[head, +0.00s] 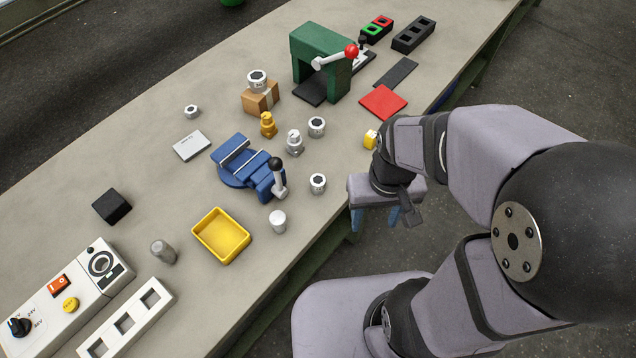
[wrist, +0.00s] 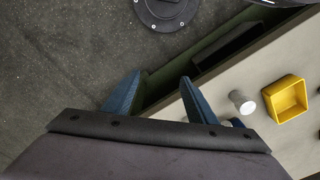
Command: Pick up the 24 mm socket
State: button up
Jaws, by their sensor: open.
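Several silver sockets with dark-marked tops are on the bench in the head view. One socket (head: 257,80) is on a cardboard box, a smaller one (head: 192,111) lies at the back left, one (head: 316,126) stands near the green press, and one (head: 318,183) stands near the front edge, right of the vise. Their size marks are too small to read, so I cannot tell which is 24 mm. My gripper (head: 376,217) is open and empty, off the bench's front edge. Its blue fingers also show in the wrist view (wrist: 159,85), apart, with nothing between them.
A blue vise (head: 238,168) with an upright lever stands mid-bench. A yellow bin (head: 222,236), a pale cylinder (head: 278,221) and a grey cylinder (head: 163,252) are nearer the front left. The green press (head: 318,55) has a red-knobbed lever. Brass and silver fittings stand between sockets.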

jog(key=w+d+f+n+t+p, duration=0.2)
jog(key=w+d+n+t, duration=0.15)
jog(key=w, duration=0.25)
jog(key=w+d+f+n+t+p, duration=0.1)
jog(key=w+d+f+n+t, duration=0.1)
jog(key=w+d, duration=0.3)
jog(key=n+t+y, duration=0.3)
jog(key=n+y, duration=0.1)
jog(key=y, duration=0.6)
send_near(319, 180)
jog(key=shift+w+a+f, duration=0.75)
jog(key=shift+w+f, duration=0.2)
jog(key=shift+f, duration=0.15)
jog(key=shift+s+a+r+t, duration=0.1)
jog(key=shift+a+r+t, duration=0.1)
jog(key=shift+t, duration=0.15)
jog(key=shift+f+p+x, duration=0.2)
jog(key=shift+p+x, duration=0.9)
jog(key=shift+x, duration=2.6)
jog(key=shift+s, duration=0.2)
jog(key=c, duration=1.2)
